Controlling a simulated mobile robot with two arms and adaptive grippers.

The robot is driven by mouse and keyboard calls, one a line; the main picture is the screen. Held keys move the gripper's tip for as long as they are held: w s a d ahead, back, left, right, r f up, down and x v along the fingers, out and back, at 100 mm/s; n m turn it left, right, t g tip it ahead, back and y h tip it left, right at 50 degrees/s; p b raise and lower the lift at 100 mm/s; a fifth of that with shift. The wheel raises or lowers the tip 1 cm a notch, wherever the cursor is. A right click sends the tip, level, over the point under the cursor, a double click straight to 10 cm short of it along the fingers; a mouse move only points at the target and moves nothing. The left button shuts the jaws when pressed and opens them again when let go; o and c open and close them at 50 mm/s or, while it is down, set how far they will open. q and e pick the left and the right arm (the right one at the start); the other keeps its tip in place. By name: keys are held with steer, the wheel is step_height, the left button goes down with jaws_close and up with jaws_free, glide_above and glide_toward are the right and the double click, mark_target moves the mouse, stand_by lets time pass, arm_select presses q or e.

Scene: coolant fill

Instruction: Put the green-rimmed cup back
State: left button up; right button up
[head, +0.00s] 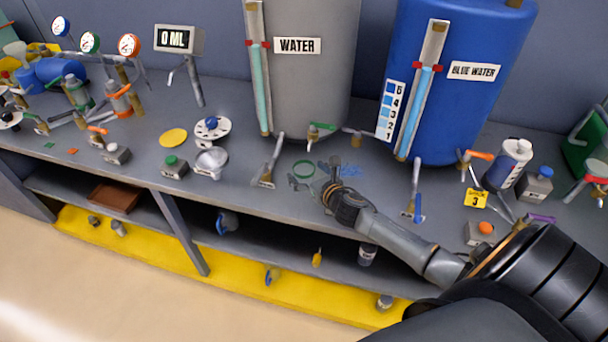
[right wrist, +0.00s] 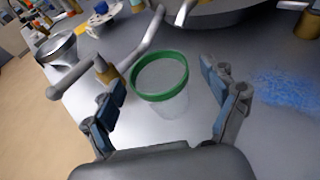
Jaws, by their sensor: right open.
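The green-rimmed cup (head: 303,169) is clear and stands upright on the bench in front of the grey WATER tank (head: 310,80). In the right wrist view the cup (right wrist: 162,78) sits between and just beyond the two finger pads. My right gripper (head: 315,180) is open around the near side of the cup; the right wrist view shows the open gripper (right wrist: 165,95) with nothing clamped. I cannot tell whether either finger touches the cup. My left gripper is not in view.
A metal lever tap (head: 271,165) stands just left of the cup, close to the left finger in the wrist view. A blue scribbled patch (right wrist: 285,88) lies right of the cup. The blue tank (head: 460,60) stands behind to the right. A lower shelf (head: 270,245) holds small items.

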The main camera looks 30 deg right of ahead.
steer(key=shift+x, duration=0.9)
steer(key=c, duration=1.4)
steer(key=shift+o, duration=0.2)
